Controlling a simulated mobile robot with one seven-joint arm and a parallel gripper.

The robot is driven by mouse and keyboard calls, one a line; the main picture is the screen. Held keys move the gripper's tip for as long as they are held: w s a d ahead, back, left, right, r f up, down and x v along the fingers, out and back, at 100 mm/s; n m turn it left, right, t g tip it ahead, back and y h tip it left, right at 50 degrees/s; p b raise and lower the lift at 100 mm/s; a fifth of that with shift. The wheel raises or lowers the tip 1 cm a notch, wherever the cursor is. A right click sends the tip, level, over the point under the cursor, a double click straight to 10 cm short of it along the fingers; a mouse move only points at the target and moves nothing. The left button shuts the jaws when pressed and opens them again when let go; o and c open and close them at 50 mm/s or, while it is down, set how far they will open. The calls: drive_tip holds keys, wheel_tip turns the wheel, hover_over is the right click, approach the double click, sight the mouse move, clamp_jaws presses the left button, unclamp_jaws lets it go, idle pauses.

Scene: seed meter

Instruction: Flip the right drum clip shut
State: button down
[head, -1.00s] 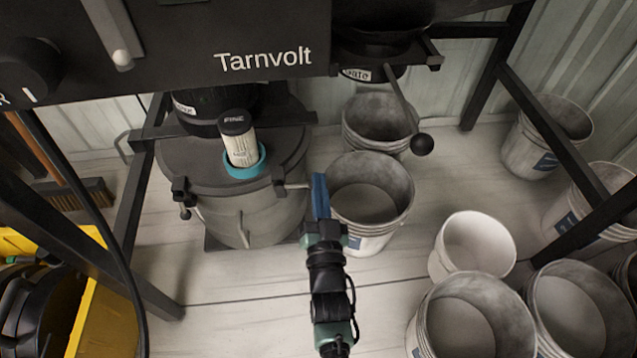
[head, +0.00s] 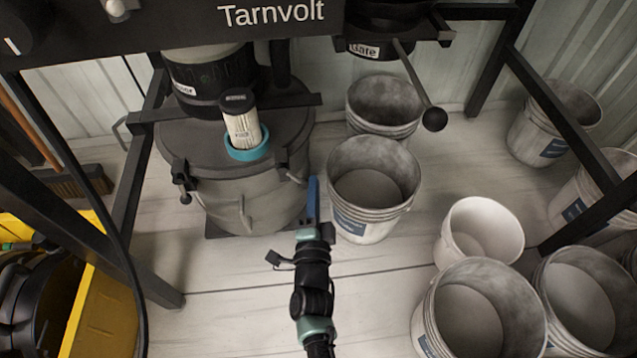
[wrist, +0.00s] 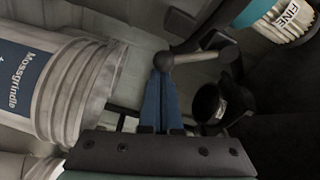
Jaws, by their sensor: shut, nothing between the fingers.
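The grey drum (head: 225,205) stands under the separator with its dark lid (head: 187,146) on. The right drum clip (head: 284,174) is on the drum's right rim, small and partly unclear in the head view. In the wrist view its pale lever (wrist: 198,57) sticks out sideways from a dark pivot and ends in a round knob (wrist: 163,61). My gripper (head: 313,182) is to the right of the drum, its blue fingers shut and empty. In the wrist view the fingertips (wrist: 162,80) are right by the knob; I cannot tell whether they touch. The left clip (head: 182,178) hangs down on the drum's left side.
A grey bucket (head: 372,185) stands close to the right of my gripper; its labelled side also shows in the wrist view (wrist: 75,85). A filter cartridge in a teal ring (head: 248,152) sits on the lid. More buckets stand at right. A yellow bin (head: 105,300) is at left.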

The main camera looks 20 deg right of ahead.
drive_tip(key=shift+w+a+f+m+g, duration=0.2)
drive_tip(key=shift+a+f+m, duration=0.3)
drive_tip(key=shift+m, duration=0.55)
drive_tip(key=shift+w+a+f+m+g, duration=0.1)
drive_tip(key=shift+w+a+f+m, duration=0.1)
drive_tip(key=shift+a+m, duration=0.7)
drive_tip(key=shift+w+a+f+m+g, duration=0.15)
drive_tip(key=shift+a+f+m, duration=0.25)
drive_tip(key=shift+m, duration=0.85)
drive_tip(key=p+v, duration=0.5)
drive_tip(key=v, duration=0.8)
drive_tip(key=shift+p, duration=0.3)
drive_tip(key=shift+s+d, duration=0.1)
